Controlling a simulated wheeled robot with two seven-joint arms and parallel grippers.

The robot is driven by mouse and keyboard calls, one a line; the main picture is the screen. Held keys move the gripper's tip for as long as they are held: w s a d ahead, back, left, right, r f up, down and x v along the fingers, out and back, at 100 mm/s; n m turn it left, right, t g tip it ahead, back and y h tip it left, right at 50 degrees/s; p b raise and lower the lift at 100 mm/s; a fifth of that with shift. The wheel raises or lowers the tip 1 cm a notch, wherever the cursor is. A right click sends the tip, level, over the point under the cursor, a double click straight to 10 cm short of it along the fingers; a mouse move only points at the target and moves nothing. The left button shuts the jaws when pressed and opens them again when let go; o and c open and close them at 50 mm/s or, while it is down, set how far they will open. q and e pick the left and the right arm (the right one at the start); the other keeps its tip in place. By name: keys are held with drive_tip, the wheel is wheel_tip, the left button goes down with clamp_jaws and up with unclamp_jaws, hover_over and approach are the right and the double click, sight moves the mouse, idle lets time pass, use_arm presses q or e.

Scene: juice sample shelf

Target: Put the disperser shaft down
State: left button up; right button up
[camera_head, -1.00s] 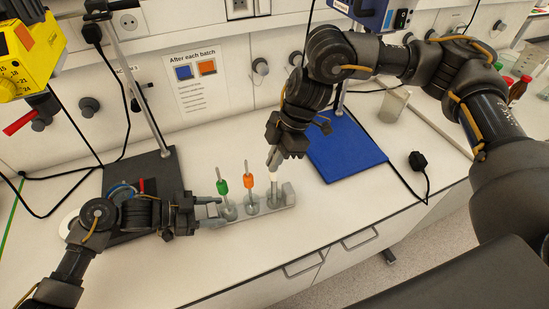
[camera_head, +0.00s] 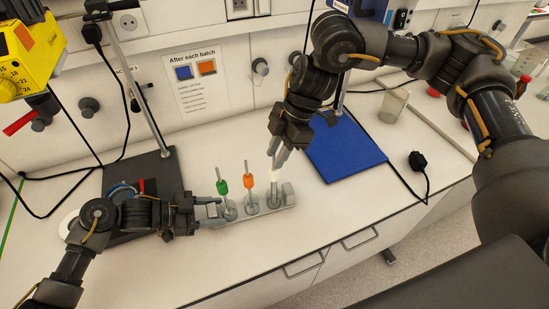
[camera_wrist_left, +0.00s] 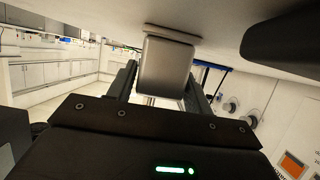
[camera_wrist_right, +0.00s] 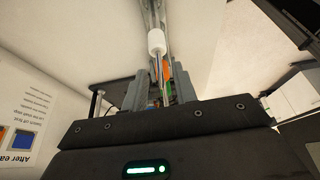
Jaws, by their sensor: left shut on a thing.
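A grey rack (camera_head: 289,196) stands on the bench, holding shafts with coloured collars upright: a green-collared shaft (camera_head: 222,187), an orange-collared shaft (camera_head: 248,181) and a white-collared disperser shaft (camera_head: 274,178) at the right end. My left gripper (camera_head: 205,212) is shut on the rack's left end; the left wrist view shows the grey block (camera_wrist_left: 165,70) between its fingers. My right gripper (camera_head: 278,154) is above the white collar, fingers pointing down. In the right wrist view its fingers (camera_wrist_right: 158,88) are apart, with the white-collared shaft (camera_wrist_right: 156,42) between them, seemingly untouched.
A blue plate (camera_head: 345,150) of a stand lies behind right of the rack. A dark stand base (camera_head: 150,172) is behind my left arm. A glass beaker (camera_head: 393,104) stands at the back. A black plug and cable (camera_head: 418,163) lie right. Bench in front of the rack is clear.

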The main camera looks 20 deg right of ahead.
drive_tip(key=v, duration=0.9)
drive_tip(key=shift+d+r, duration=0.15)
drive_tip(key=shift+r, duration=0.2)
use_arm(q)
drive_tip(key=o, duration=1.4)
